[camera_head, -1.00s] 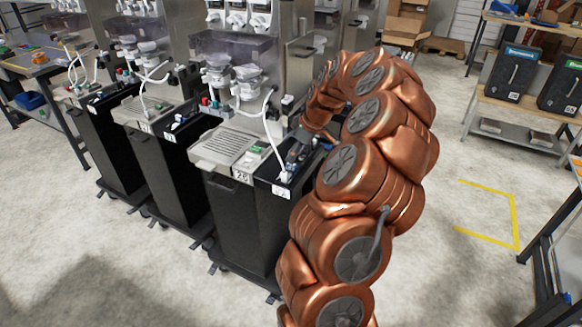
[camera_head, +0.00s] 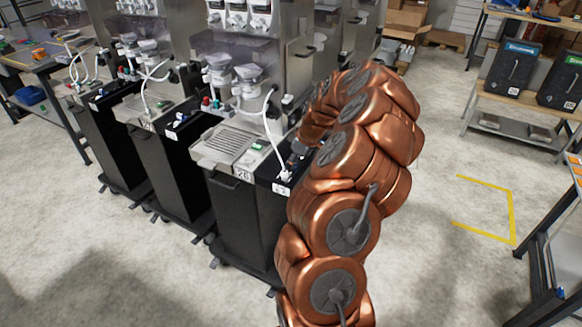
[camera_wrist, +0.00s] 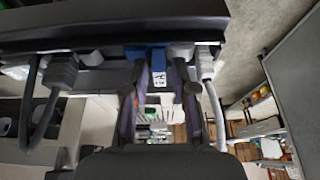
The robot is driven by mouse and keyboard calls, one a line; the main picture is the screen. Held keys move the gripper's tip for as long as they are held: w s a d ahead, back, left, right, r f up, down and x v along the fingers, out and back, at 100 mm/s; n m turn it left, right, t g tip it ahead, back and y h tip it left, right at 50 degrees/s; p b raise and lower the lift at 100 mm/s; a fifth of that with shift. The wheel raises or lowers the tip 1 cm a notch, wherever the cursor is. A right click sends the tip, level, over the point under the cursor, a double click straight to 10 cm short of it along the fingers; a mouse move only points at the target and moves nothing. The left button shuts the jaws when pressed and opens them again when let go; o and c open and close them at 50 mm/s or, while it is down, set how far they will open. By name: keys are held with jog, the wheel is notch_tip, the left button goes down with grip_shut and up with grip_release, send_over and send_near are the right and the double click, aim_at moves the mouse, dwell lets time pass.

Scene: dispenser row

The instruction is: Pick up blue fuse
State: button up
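A small blue piece (camera_wrist: 158,60), seemingly the blue fuse, shows in the wrist view below the dark panel edge. It is between the two fingertips of my gripper (camera_wrist: 159,76). The fingers stand apart on either side of it, and I see no clear contact. A second bit of blue shows beside the left fingertip. In the head view my gripper (camera_head: 296,156) is low over the right side of the nearest dispenser's counter (camera_head: 222,150). My arm hides most of that spot, and the fuse cannot be made out there.
A white cable plug (camera_wrist: 207,68) is close to the right finger, and a grey plug (camera_wrist: 62,72) with a cable is at the left. More dispensers on black cabinets (camera_head: 170,165) stand to the left.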

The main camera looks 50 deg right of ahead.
grip_shut()
jog(key=shift+r, duration=0.1)
notch_tip(320, 180, up, 10)
jog(key=b, duration=0.3)
jog(key=shift+b, duration=0.4)
jog(key=shift+r, duration=1)
dwell(1.0)
jog(key=shift+r, duration=1.45)
